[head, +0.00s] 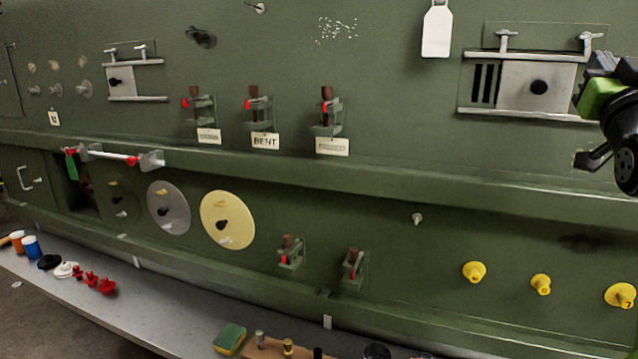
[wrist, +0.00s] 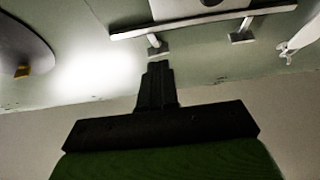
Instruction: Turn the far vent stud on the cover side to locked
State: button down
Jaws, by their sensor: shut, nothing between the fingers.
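The right-hand vent has a grey sliding cover (head: 537,88) with a black knob, set to the right of dark open slots. Two T-shaped studs stand above it: a left stud (head: 506,41) and a cover-side stud (head: 587,40). In the wrist view, which looks upside down, the cover-side stud (wrist: 154,43) is just beyond my fingertips and the other stud (wrist: 241,36) is to its right. My gripper (wrist: 158,68) is shut and empty, pointing at the cover-side stud; I cannot tell whether it touches. A smaller vent (head: 121,82) with two studs is at the far left.
A white tag (head: 437,30) hangs left of the right-hand vent. Red-marked latches (head: 328,112), discs (head: 228,220) and yellow knobs (head: 474,272) stick out of the green panel. A grey ledge (head: 120,290) below carries loose parts. A round plate (wrist: 22,45) shows in the wrist view.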

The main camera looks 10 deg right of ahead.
aim_at(586, 53)
jog(key=shift+s+a, duration=0.15)
jog(key=shift+s, duration=0.15)
jog(key=shift+r+p, duration=0.1)
jog(key=shift+p, duration=0.25)
jog(key=w+d+p, duration=0.1)
jog(key=w+p, duration=0.1)
jog(key=p, duration=0.1)
jog(key=w+d+p, duration=0.2)
jog(key=shift+r+p, duration=0.15)
jog(key=shift+p, duration=0.25)
jog(key=shift+w+d, duration=0.25)
jog(key=shift+w, duration=0.25)
jog(key=shift+r+p, duration=0.1)
jog(key=shift+p, duration=0.2)
